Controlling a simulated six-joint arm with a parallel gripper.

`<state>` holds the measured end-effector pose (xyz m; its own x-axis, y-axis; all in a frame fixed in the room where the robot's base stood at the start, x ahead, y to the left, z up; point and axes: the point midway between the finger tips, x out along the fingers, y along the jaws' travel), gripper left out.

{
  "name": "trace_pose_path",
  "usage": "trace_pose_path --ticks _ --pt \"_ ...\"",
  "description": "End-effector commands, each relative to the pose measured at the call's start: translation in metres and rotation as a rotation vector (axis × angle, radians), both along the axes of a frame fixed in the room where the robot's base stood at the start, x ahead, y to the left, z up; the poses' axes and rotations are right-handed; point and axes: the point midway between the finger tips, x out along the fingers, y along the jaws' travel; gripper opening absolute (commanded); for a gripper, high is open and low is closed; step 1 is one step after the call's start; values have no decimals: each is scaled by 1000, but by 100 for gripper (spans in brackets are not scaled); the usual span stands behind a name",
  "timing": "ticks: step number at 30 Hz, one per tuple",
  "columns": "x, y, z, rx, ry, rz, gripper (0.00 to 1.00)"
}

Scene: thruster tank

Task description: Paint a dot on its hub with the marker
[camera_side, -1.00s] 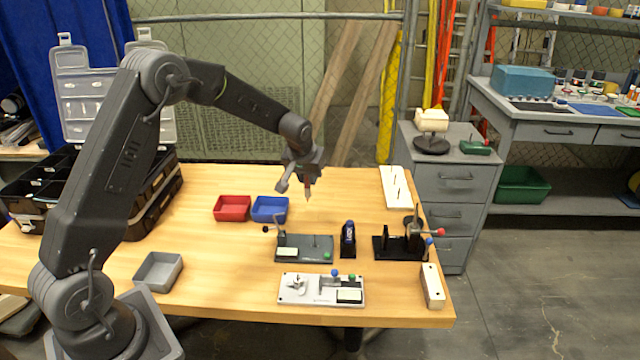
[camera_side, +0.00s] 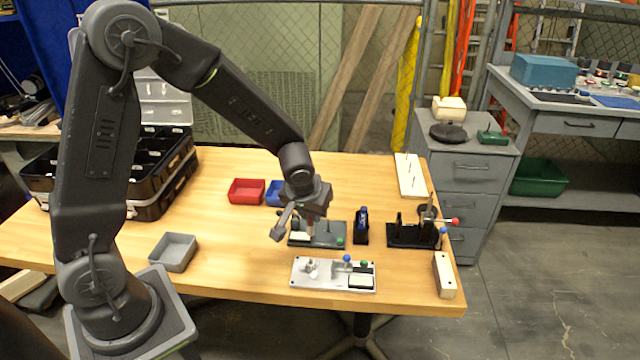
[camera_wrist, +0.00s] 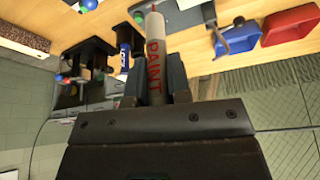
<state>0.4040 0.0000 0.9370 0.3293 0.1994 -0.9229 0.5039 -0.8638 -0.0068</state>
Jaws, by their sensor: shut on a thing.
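My gripper (camera_side: 309,218) is shut on a white paint marker (camera_wrist: 154,38) with red "PAINT" lettering, which sticks out beyond the fingers in the wrist view (camera_wrist: 155,88). In the side view the gripper is over the left part of the dark grey fixture (camera_side: 328,240); whether the marker touches anything there cannot be told. A small pale metal part (camera_side: 311,266) sits at the left of the white fixture plate (camera_side: 333,281) at the front. I cannot make out for sure which part has the hub.
A blue-labelled tube (camera_side: 363,217) stands in a black holder, with a black fixture (camera_side: 410,238) with a red-knobbed lever to its right. Red (camera_side: 246,191) and blue (camera_side: 273,193) bins lie behind. A grey bin (camera_side: 173,252) is at left, a pegged white board (camera_side: 411,176) at back right.

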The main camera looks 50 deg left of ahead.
Motion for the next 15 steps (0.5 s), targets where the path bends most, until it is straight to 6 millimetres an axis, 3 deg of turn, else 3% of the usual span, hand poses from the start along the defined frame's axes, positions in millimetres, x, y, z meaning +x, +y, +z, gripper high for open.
trace_pose_path --ticks 5,15 --pt "-21 -12 -4 -6 -2 -6 0" --pt "-22 -12 -30 -6 0 -4 0"
